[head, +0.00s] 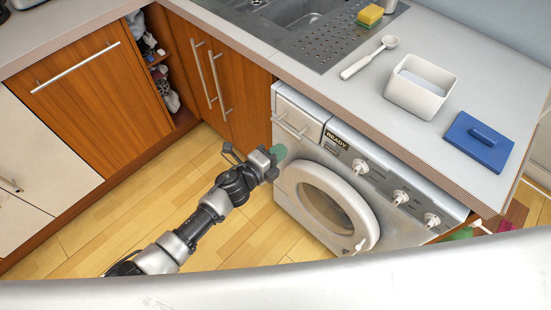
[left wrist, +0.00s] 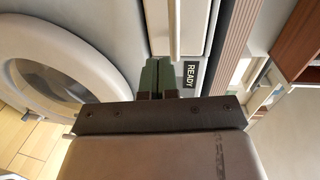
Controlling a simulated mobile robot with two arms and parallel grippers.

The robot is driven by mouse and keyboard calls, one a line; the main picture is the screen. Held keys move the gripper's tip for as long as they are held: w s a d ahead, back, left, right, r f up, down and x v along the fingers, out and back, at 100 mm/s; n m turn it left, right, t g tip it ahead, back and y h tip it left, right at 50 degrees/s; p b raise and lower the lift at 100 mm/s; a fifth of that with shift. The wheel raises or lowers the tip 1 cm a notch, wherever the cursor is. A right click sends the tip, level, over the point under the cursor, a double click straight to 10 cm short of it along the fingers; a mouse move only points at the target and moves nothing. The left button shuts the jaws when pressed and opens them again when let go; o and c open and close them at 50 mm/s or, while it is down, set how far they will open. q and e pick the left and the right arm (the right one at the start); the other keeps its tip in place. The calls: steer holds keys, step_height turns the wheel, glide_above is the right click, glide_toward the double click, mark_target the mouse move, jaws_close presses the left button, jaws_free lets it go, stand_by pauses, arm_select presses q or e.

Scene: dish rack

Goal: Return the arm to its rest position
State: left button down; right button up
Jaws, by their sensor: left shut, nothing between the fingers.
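My left arm reaches in from the lower left in the head view. Its gripper (head: 277,153) is in front of the upper left part of the washing machine (head: 300,155), below the detergent drawer (head: 297,118). In the left wrist view the green fingers of the left gripper (left wrist: 157,75) are together with nothing between them. They point at the machine's front beside the drawer handle and the READY label (left wrist: 190,75). I cannot tell whether they touch the machine. My right gripper is not in view.
The round washer door (head: 328,205) looks closed. Above, the counter holds a white open container (head: 422,88), a blue lid (head: 478,140), a white scoop (head: 368,58) and a yellow sponge (head: 370,15) near the sink. Wooden cabinets (head: 100,90) stand left. The floor (head: 240,230) around the arm is clear.

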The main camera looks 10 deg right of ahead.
arm_select(q)
steer(key=v, duration=1.1)
steer(key=s+a+f+n+g+y, duration=0.1)
steer(key=s+a+f+n+y, duration=0.2)
steer(key=a+f+n, duration=0.35)
steer(key=s+a+f+n+y, duration=0.3)
steer(key=f+n, duration=0.1)
steer(key=f, duration=0.6)
steer(key=s+a+f+n+g+y, duration=0.15)
steer(key=a+f+n+y, duration=0.3)
steer(key=f, duration=0.45)
steer(key=s+a+f+n+g, duration=0.2)
steer(key=s+f+n, duration=0.1)
steer(key=s, duration=0.6)
steer(key=s+a+f+n+g+y, duration=0.1)
steer(key=s+a+f+n+g, duration=0.1)
steer(key=s, duration=0.8)
steer(key=s+a+f+n+g+y, duration=0.1)
steer(key=s+a+f+n+g, duration=0.2)
steer(key=s, duration=0.7)
step_height(320, 180, down, 4)
steer(key=shift+s+f+n, duration=0.2)
steer(key=shift+n, duration=1)
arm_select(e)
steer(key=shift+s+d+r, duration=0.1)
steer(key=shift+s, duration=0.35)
